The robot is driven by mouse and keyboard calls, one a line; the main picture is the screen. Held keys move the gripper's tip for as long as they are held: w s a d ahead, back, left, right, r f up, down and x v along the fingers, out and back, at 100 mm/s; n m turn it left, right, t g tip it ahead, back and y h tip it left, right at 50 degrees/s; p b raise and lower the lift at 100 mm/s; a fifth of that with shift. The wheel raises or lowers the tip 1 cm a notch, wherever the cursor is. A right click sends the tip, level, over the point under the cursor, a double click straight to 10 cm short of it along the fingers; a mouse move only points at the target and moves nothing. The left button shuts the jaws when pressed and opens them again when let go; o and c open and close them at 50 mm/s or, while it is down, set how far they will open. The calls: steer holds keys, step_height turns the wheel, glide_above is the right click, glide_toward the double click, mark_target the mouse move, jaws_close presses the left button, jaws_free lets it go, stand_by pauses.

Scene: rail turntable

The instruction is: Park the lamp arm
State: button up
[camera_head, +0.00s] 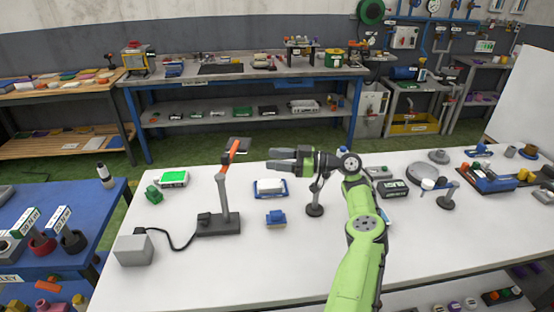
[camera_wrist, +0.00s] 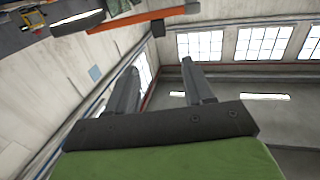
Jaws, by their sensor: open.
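The lamp stands on the left of the white table, on a dark base (camera_head: 218,226). Its grey lower arm (camera_head: 223,195) stands nearly upright, and its orange upper arm (camera_head: 229,159) rises tilted to a dark head (camera_head: 240,143). The wrist view shows the orange arm (camera_wrist: 140,20) across the top, with a dark end (camera_wrist: 78,23) at left. My gripper (camera_head: 272,160) is open and empty, pointing left, to the right of the lamp and apart from it. Its two fingers (camera_wrist: 160,75) show spread in the wrist view. A short post on a round dark base (camera_head: 314,210) stands below my gripper, partly hidden.
A cable runs from the lamp base to a grey box (camera_head: 134,249). The front middle is clear.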

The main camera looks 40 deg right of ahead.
mark_target(232, 151)
steer(key=shift+m+g, duration=0.7)
steer(key=shift+m, duration=0.1)
steer(key=w+a+r+p, duration=0.2)
steer(key=w, duration=0.1)
steer(key=shift+a+r, duration=0.25)
steer(key=shift+r, duration=0.1)
steer(key=c, duration=0.5)
steer(key=w+a+m+h+p, duration=0.1)
steer(key=m, duration=0.1)
steer(key=w+a+r+m+g+h+p, duration=0.1)
steer(key=w+m+p, duration=0.1)
steer(key=w+a+r+m+g+h+p, duration=0.1)
steer(key=w+a+m+p, duration=0.1)
steer(key=shift+a+r, duration=0.1)
steer(key=shift+r, duration=0.05)
jaws_close()
steer(key=s+d+r+m+g+h+p, duration=0.1)
steer(key=s+d+m+g+h+p, duration=0.3)
steer(key=d+m+h, duration=0.4)
steer(key=w+a+f+m+p, duration=0.1)
steer(key=w+a+f+p, duration=0.2)
steer(key=w+f, duration=0.5)
steer(key=shift+w+a+t+p, duration=0.3)
steer(key=shift+w+a+p, duration=0.15)
steer(key=shift+w, duration=0.3)
steer(key=shift+d, duration=0.1)
steer(key=shift+w, duration=0.1)
